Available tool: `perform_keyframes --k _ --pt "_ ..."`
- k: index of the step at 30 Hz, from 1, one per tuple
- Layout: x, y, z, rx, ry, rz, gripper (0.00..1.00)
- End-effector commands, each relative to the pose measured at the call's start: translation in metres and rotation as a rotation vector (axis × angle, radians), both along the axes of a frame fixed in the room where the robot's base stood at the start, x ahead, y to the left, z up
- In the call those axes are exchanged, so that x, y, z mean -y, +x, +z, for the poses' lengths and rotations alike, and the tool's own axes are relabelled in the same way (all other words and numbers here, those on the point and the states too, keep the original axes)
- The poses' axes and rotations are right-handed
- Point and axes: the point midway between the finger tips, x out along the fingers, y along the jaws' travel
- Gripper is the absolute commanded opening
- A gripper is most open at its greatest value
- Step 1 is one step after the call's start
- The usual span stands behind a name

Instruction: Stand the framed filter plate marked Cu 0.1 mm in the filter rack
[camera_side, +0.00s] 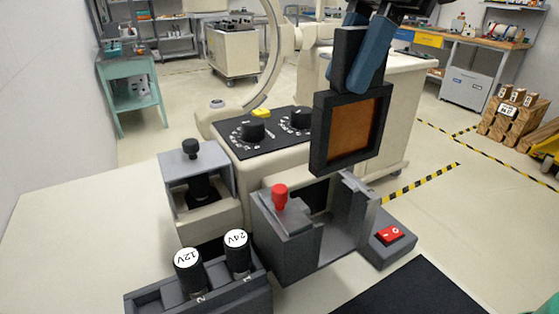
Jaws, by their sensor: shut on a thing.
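The framed filter plate (349,131) is a copper-coloured square in a thick black frame. My gripper (361,85) is shut on its top edge and holds it upright in the air. No marking can be read on it from here. A grey open-topped holder (341,243) with slotted upright walls, which looks like the filter rack, stands below the plate. The plate hangs above and slightly behind the rack's right part, apart from it. Whether it lines up with a slot cannot be told.
A red-knobbed piece (279,198) stands at the rack's left. A grey box with a black knob (191,148) is further left. Cylinders marked 12V (188,268) and 24V (236,250) stand in front. A dial panel (265,130) is behind; a red switch (390,235) is right.

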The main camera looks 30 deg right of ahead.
Motion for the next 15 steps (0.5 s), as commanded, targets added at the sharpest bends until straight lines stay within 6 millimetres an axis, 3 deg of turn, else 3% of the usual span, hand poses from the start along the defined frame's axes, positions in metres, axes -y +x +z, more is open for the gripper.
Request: perform_keyframes --k 2,5,15 --pt "0.000 0.000 0.011 0.000 0.000 0.000 0.00" --pt "-0.021 -0.004 0.010 -0.001 -0.007 0.008 0.00" --pt "-0.107 -0.033 0.010 0.000 -0.018 0.009 0.00"
